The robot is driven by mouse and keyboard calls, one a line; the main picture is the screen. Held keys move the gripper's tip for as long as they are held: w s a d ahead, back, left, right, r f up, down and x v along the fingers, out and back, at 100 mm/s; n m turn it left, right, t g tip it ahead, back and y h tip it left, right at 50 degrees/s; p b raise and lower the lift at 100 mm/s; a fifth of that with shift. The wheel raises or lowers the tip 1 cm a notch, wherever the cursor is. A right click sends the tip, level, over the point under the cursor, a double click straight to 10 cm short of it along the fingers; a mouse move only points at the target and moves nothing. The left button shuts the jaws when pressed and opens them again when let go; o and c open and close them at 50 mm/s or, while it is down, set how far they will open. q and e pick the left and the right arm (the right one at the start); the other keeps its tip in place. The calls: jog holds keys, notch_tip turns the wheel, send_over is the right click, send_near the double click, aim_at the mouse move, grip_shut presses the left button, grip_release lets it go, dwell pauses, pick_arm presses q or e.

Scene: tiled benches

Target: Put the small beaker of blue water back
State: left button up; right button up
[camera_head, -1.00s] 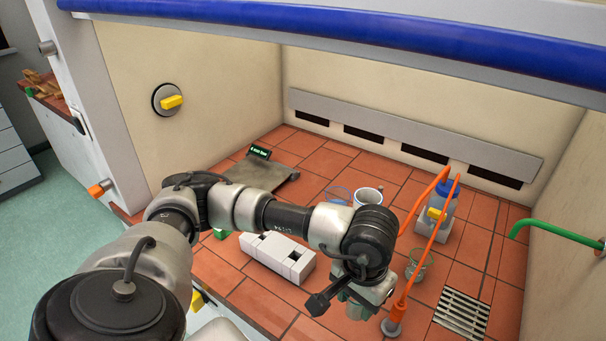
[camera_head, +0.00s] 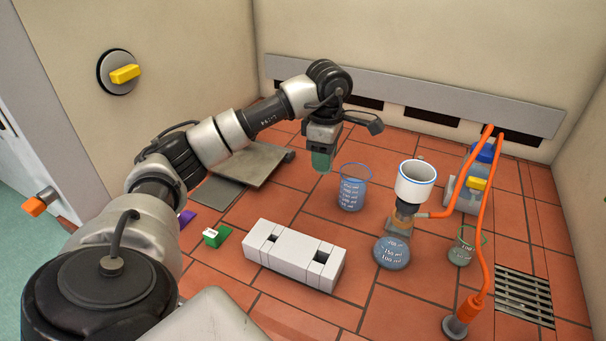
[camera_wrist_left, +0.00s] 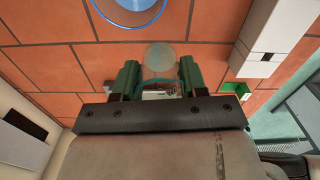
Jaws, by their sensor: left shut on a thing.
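My left gripper (camera_head: 321,160) points down above the back of the tiled bench, left of and behind a blue-marked glass beaker (camera_head: 352,186). In the left wrist view its green fingers (camera_wrist_left: 160,78) are shut on a small clear beaker (camera_wrist_left: 160,56), whose round outline shows between them. I cannot make out its water or its colour clearly. The blue-marked beaker stands on the tiles, and its blue ring shows in the left wrist view (camera_wrist_left: 130,10). Another small glass beaker (camera_head: 465,247) stands at the right. My right gripper is out of view.
A flat grey balance (camera_head: 250,165) lies left of the gripper. A white block (camera_head: 293,256) with dark slots is in front. A round flask (camera_head: 391,254), white funnel (camera_head: 415,182), wash bottle (camera_head: 478,180) and orange tubing (camera_head: 485,230) crowd the right. Tiles around the blue-marked beaker are bare.

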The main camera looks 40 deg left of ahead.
pick_arm(q)
jog(key=a+n+b, duration=0.2)
jog(key=a+n, duration=0.5)
jog(key=n, duration=0.1)
jog(key=shift+w, duration=0.35)
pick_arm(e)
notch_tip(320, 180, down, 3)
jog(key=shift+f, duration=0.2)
pick_arm(q)
jog(key=shift+f, duration=0.1)
notch_tip(320, 180, down, 5)
notch_tip(320, 180, down, 4)
jog(key=shift+f+p, duration=0.1)
jog(key=shift+p, duration=0.4)
jog(key=shift+f, duration=0.25)
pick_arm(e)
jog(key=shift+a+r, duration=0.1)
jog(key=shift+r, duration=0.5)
